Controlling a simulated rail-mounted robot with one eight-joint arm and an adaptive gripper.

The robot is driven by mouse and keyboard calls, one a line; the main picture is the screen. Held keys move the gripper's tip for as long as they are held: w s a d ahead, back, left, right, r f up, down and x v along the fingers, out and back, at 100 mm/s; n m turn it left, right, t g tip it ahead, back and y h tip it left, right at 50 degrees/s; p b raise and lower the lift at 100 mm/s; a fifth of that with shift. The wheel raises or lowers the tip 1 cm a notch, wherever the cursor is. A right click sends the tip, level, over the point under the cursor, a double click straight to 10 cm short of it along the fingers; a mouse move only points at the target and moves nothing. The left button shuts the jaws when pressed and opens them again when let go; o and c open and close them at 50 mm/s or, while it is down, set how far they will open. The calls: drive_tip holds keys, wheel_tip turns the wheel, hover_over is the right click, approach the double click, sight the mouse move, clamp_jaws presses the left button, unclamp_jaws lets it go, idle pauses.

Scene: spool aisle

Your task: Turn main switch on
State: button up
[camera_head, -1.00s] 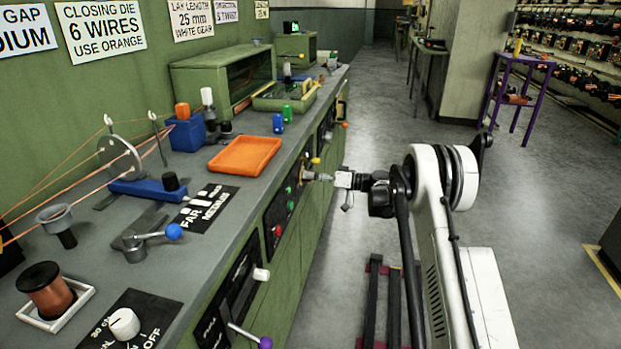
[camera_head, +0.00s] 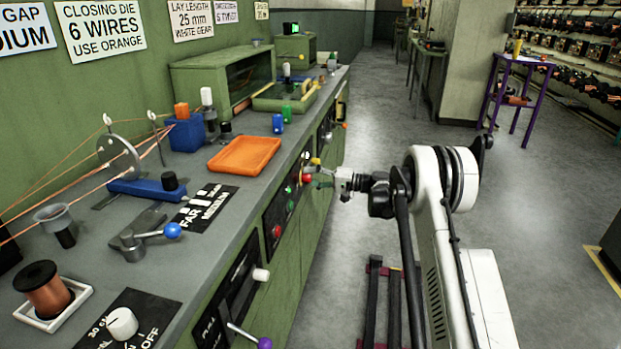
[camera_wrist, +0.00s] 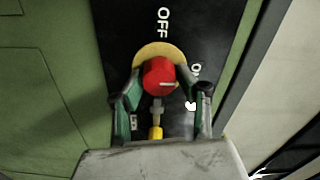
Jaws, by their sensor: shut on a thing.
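The main switch is a red knob (camera_wrist: 159,76) on a yellow disc (camera_wrist: 157,50), set in a black panel, in the wrist view. "OFF" is printed above it and a partly hidden "ON" at its upper right. My gripper (camera_wrist: 160,88) is shut on the knob, one finger on each side. In the head view my gripper (camera_head: 323,177) is at the green bench's front, at the red knob (camera_head: 308,178), with some yellow of the disc (camera_head: 315,161) showing above.
Left of the knob, the front panel (camera_head: 278,214) carries green and red buttons. A white-knobbed lever (camera_head: 261,275) and a purple-knobbed lever (camera_head: 264,342) stick out nearer. An orange tray (camera_head: 245,154) lies on the bench. The aisle floor at right is open.

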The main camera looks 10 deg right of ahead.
drive_tip(key=shift+m, duration=0.3)
drive_tip(key=o, duration=1.1)
drive_tip(key=shift+o, duration=0.2)
drive_tip(key=shift+d, duration=0.1)
drive_tip(key=v, duration=1.2)
drive_tip(key=shift+s, duration=0.1)
